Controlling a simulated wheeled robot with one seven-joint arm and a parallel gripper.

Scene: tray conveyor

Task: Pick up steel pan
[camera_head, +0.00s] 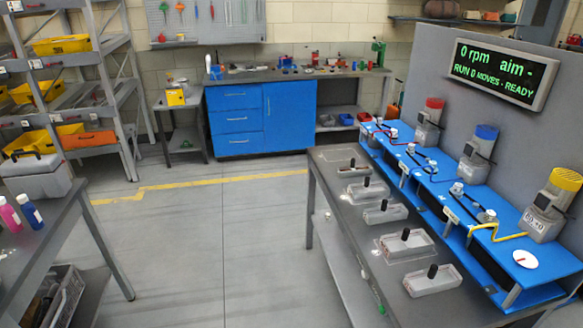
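Several small grey metal pans with black upright handles stand in a row on the dark table at the right. From back to front they are a first pan (348,172), a second (361,195), a third (380,216), a fourth (399,251) and a nearest one (428,286). They look alike at this size, and I cannot tell which is the steel pan. Pale outlines show on the table around some of them. My gripper is not in view.
The dark table (360,275) holds the pans beside a blue rig (470,210) with red, blue and yellow topped units. A display (504,74) reads "0 rpm". A table (45,245) with bottles stands at left. The grey floor (215,240) between is clear.

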